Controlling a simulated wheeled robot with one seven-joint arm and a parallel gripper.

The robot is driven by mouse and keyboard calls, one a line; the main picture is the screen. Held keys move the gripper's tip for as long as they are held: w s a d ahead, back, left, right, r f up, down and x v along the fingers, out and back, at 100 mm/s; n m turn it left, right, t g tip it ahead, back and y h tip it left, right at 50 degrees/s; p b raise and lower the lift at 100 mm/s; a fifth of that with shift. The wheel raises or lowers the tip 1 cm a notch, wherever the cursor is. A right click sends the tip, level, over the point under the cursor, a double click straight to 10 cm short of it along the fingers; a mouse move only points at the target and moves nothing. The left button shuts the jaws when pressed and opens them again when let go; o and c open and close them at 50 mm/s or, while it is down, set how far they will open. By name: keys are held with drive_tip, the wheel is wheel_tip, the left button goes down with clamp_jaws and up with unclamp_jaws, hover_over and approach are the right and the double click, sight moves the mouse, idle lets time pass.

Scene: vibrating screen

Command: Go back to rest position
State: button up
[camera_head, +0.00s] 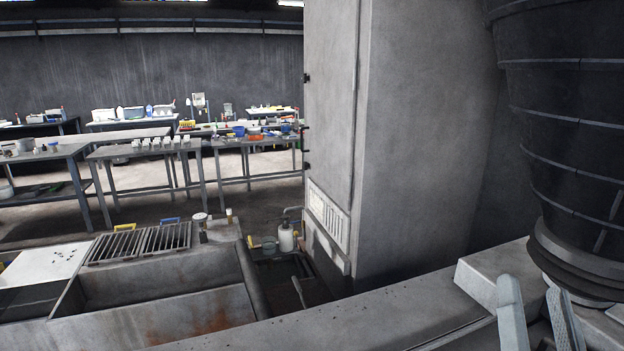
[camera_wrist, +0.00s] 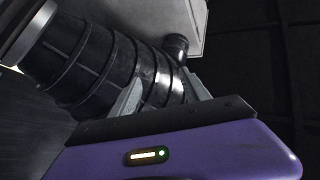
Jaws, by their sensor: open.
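My gripper (camera_head: 537,312) shows at the lower right of the head view, its two grey fingers pointing up and apart with nothing between them. In the wrist view my gripper (camera_wrist: 162,95) is also open and empty, above its purple body. A large dark ribbed vessel (camera_head: 575,110) hangs at the right of the head view, close behind and above the fingers. In the wrist view a black ribbed duct (camera_wrist: 90,62) runs behind the fingers. I cannot tell whether anything touches it.
A tall grey cabinet (camera_head: 415,140) stands in the middle. A ledge (camera_head: 370,315) runs along the front, below it. A metal basin (camera_head: 165,278) with grates (camera_head: 140,243) sits at the lower left. Benches with tools and containers (camera_head: 145,152) stand farther back, with open floor between.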

drive_tip(key=s+a+f+n+g+y, duration=0.2)
drive_tip(key=s+f+n+g+y, duration=0.1)
drive_tip(key=s+f, duration=1)
drive_tip(key=s+a+f+n+g+y, duration=0.3)
drive_tip(key=s+f+g, duration=0.2)
drive_tip(key=s+f, duration=0.8)
drive_tip(key=shift+s+a+n+g, duration=0.3)
drive_tip(key=shift+s+g, duration=0.1)
drive_tip(key=shift+s, duration=0.6)
